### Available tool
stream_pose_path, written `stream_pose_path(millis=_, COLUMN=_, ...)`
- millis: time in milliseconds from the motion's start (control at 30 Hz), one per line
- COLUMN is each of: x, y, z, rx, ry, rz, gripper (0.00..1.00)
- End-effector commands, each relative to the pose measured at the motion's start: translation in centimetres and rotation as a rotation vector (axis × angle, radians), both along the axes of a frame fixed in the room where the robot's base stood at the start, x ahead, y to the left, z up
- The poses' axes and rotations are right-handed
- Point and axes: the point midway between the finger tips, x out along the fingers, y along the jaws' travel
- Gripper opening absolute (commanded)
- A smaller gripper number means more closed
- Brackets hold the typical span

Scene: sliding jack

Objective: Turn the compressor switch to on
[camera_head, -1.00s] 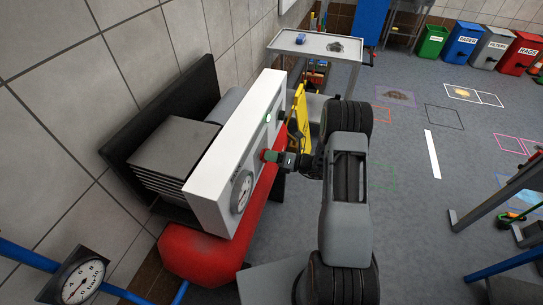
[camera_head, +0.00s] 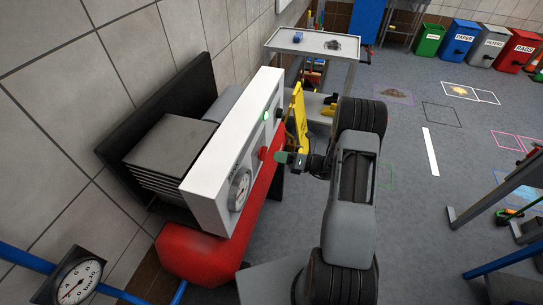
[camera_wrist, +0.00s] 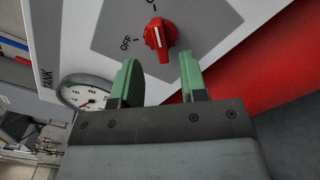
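The compressor switch is a red rotary knob on the white compressor panel (camera_head: 215,170). In the wrist view the knob (camera_wrist: 160,34) has a white line whose upper end points roughly toward a label cut off by the top edge. The OFF label is to the knob's left. In the head view the knob (camera_head: 263,154) sits just left of my gripper (camera_head: 283,157). My gripper's green fingers are spread apart and empty, and in the wrist view my gripper (camera_wrist: 160,78) is below the knob with a gap. A green lamp (camera_head: 266,116) on the panel looks lit.
A round gauge (camera_head: 239,190) is on the panel beside the knob. The red tank (camera_head: 200,254) lies below the panel. A yellow panel (camera_head: 297,122) and a grey trolley (camera_head: 316,44) stand beyond my gripper.

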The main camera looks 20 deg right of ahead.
Motion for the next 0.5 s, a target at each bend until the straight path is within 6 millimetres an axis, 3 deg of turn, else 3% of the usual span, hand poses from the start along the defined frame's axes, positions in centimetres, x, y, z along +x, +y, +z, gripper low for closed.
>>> stream_pose_path(millis=200, x=-2.6, y=-3.9, z=-0.2, rx=0.000, ry=0.000, rz=-0.004, gripper=0.39)
stream_pose_path(millis=500, x=-4.8, y=-7.1, z=-0.1, rx=0.001, ry=0.001, rz=-0.001, gripper=0.39)
